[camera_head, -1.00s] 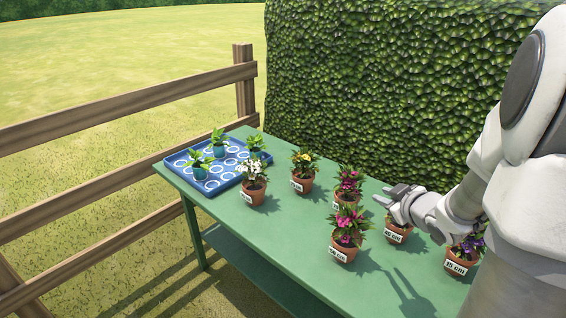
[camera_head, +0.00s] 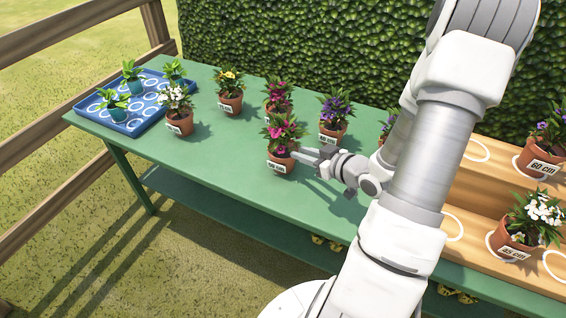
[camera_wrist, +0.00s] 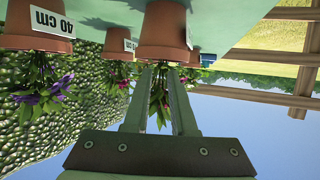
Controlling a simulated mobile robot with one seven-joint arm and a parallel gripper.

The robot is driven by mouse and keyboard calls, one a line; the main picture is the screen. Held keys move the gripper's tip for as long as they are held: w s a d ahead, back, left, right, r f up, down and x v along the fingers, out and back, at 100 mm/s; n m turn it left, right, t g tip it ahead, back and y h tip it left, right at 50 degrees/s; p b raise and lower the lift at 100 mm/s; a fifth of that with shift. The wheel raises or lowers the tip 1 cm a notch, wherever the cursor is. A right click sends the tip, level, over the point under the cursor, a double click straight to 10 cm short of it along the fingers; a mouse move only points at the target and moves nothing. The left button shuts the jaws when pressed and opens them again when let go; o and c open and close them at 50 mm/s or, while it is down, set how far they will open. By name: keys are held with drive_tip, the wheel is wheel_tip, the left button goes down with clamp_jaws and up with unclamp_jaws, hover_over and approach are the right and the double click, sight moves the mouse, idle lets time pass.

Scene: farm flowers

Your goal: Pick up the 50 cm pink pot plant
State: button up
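A pink-flowered plant in a terracotta pot (camera_head: 281,150) stands upright at the front of the green table; its white label is too small to read surely. A second pink plant (camera_head: 278,93) stands behind it. My gripper (camera_head: 299,154) is just right of the front pink pot, fingers pointing at it. The upside-down wrist view shows the fingers (camera_wrist: 161,72) apart with nothing gripped. A terracotta pot (camera_wrist: 163,32) is just beyond the tips, with leaves and pink flowers showing in the gap. Whether the fingers touch it, I cannot tell.
Behind my gripper stands a purple plant (camera_head: 333,112), labelled 40 cm in the wrist view (camera_wrist: 50,24). White (camera_head: 178,108) and yellow (camera_head: 230,90) plants stand left. A blue ringed tray (camera_head: 147,113) holds small teal pots. A wooden tiered stand (camera_head: 470,190) is right.

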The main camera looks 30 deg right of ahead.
sight(283, 154)
drive_tip(key=b+x, duration=0.1)
drive_tip(key=x, duration=0.7)
drive_tip(key=shift+a+f+b, duration=0.1)
drive_tip(key=shift+a+b, duration=0.05)
drive_tip(key=shift+b, duration=0.15)
clamp_jaws()
idle(1.1)
